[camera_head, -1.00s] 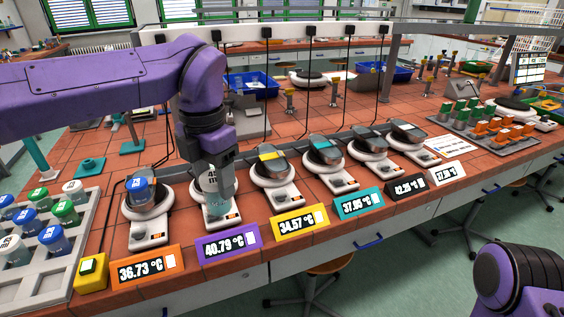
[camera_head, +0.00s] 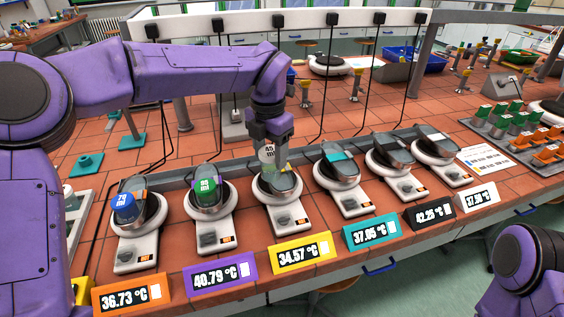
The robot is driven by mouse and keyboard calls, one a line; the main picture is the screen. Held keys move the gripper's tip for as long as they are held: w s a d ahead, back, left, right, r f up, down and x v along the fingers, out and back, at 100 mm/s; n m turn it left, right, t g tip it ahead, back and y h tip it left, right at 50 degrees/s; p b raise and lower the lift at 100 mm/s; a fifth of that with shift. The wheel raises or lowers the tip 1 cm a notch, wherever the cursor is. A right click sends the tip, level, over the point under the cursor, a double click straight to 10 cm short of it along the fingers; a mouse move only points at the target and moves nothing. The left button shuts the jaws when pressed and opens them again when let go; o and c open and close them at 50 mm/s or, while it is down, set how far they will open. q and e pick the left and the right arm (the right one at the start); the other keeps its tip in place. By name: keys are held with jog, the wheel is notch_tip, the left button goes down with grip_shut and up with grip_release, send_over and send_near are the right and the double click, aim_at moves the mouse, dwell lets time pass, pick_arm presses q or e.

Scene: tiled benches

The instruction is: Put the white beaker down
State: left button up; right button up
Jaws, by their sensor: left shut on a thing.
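My left gripper (camera_head: 270,140) points down over the third heater (camera_head: 290,213), the one behind the yellow 34.57 °C sign. It is shut on the white beaker (camera_head: 267,155), whose pale top with dark lettering shows at the fingers. The beaker is upright above or in the heater's dark, tilted ring holder; I cannot tell whether it touches the bottom. My right gripper is out of view; only a purple part of my right arm shows at the lower right.
A blue-capped beaker (camera_head: 124,208) sits in the first heater and a green-capped one (camera_head: 207,188) in the second. Three heaters to the right look empty. Coloured signs line the front edge. Black cables hang behind. A tray of green and orange blocks (camera_head: 522,135) stands right.

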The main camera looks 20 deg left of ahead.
pick_arm(q)
jog(key=w+f, duration=0.1)
jog(key=f, duration=0.2)
jog(key=w+f+p, duration=0.1)
jog(key=w+f, duration=0.1)
jog(key=f, duration=0.1)
jog(key=w+d+f+p, duration=0.1)
jog(key=w+f, duration=0.1)
jog(key=f, duration=0.1)
jog(key=shift+d, duration=0.1)
jog(key=shift+w+f, duration=0.15)
jog(key=shift+w, duration=0.15)
jog(key=o, duration=0.9)
jog(key=shift+o, duration=0.2)
jog(key=shift+s, duration=0.1)
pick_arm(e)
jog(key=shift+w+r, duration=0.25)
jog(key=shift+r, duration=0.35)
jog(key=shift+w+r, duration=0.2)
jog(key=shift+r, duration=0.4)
pick_arm(q)
jog(key=shift+r, duration=0.35)
notch_tip(320, 180, up, 12)
jog(key=b, duration=0.2)
jog(key=shift+f, duration=0.25)
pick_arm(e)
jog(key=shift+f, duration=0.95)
